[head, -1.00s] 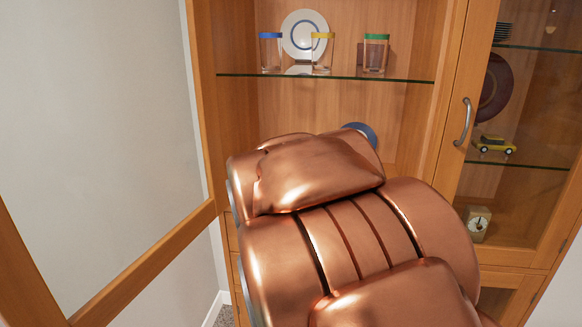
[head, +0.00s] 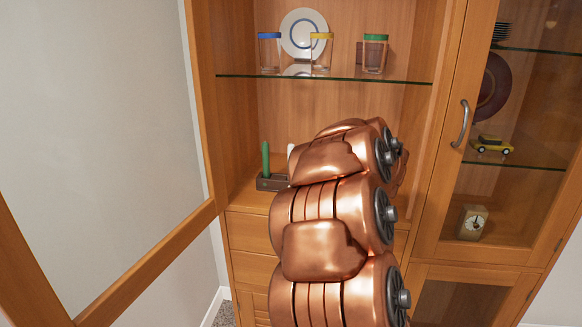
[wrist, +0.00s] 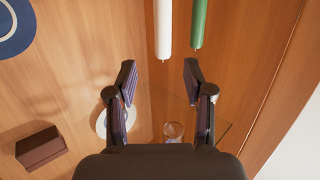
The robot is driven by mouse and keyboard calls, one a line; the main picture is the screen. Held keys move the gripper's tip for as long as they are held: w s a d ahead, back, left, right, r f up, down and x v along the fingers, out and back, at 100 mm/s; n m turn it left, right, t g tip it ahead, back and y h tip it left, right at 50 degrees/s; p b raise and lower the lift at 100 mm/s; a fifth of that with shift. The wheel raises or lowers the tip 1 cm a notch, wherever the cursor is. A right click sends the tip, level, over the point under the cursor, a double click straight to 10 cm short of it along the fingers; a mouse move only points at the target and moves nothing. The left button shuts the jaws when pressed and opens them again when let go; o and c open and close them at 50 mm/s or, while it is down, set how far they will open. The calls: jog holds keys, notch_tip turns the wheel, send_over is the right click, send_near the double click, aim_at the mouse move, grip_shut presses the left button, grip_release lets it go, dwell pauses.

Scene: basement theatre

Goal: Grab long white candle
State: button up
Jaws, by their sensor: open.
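The long white candle (wrist: 163,28) hangs into the wrist view from the top edge, between and beyond my fingertips. A thin white strip of it (head: 290,151) shows in the head view, mostly hidden by my arm. A green candle (wrist: 198,20) is just to its right in the wrist view; in the head view it stands upright (head: 265,158) in a dark holder (head: 268,183). My gripper (wrist: 157,70) is open with nothing between its fingers. The candle is apart from both fingers. In the head view my arm hides the gripper.
A glass shelf (head: 330,79) above carries a blue-lidded jar (head: 270,55), a yellow-lidded jar (head: 321,55), a green-lidded jar (head: 374,56) and a plate (head: 304,30). A cabinet door with a handle (head: 461,124) is at right. A brown box (wrist: 40,146) shows in the wrist view.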

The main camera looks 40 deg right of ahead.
jog(key=p+x, duration=0.1)
jog(key=x, duration=0.6)
jog(key=shift+w+a+f+p, duration=0.15)
jog(key=shift+w+p, duration=0.15)
jog(key=shift+p, duration=0.05)
grip_shut()
dwell(0.4)
